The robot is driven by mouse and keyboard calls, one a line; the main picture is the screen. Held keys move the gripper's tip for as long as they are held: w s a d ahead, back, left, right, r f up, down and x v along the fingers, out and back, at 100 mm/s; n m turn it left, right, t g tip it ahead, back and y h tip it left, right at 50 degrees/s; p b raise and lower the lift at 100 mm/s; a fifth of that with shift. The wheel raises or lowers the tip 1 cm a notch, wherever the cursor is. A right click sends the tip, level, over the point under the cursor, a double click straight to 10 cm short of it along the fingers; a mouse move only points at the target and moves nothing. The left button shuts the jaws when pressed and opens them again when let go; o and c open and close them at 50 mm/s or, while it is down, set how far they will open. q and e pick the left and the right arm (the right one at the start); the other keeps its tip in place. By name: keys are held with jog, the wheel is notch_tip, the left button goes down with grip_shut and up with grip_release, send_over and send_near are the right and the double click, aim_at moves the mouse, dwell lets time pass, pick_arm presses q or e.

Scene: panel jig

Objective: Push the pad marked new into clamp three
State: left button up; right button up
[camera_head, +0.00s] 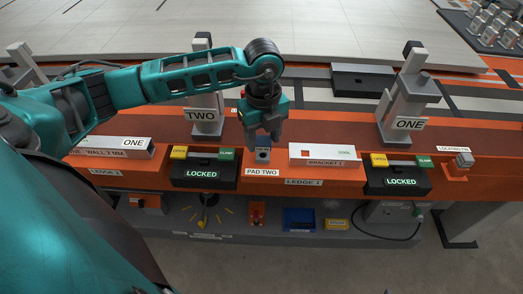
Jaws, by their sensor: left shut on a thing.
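My left gripper (263,140) points down over the front of the orange bench, right above the label PAD TWO (262,172). It is shut on a small grey block (262,157) with a dark face, which sits just behind that label. The fingers hide part of the block, and I cannot read a mark "new" on it. Clamp two (206,101) stands behind and left of the gripper, and clamp one (405,105) stands to the right. A similar grey part (22,58) shows at the far left, its label not visible. My right gripper is not in view.
Black boxes marked LOCKED (204,174) (401,181) stand on the bench front. A white bracket (323,156) lies on ledge one, right of the gripper. A long part (117,147) lies at left. A blue bin (299,219) is on the lower shelf.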

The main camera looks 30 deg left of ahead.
pick_arm(q)
jog(key=shift+f+b, duration=1.2)
jog(key=shift+f, duration=0.45)
jog(key=o, duration=1.2)
jog(key=shift+r, duration=0.1)
jog(key=shift+o, duration=0.2)
notch_tip(320, 180, up, 6)
jog(key=p, duration=0.5)
jog(key=shift+r, duration=0.25)
jog(key=shift+r+p, duration=0.4)
jog(key=shift+r, duration=0.85)
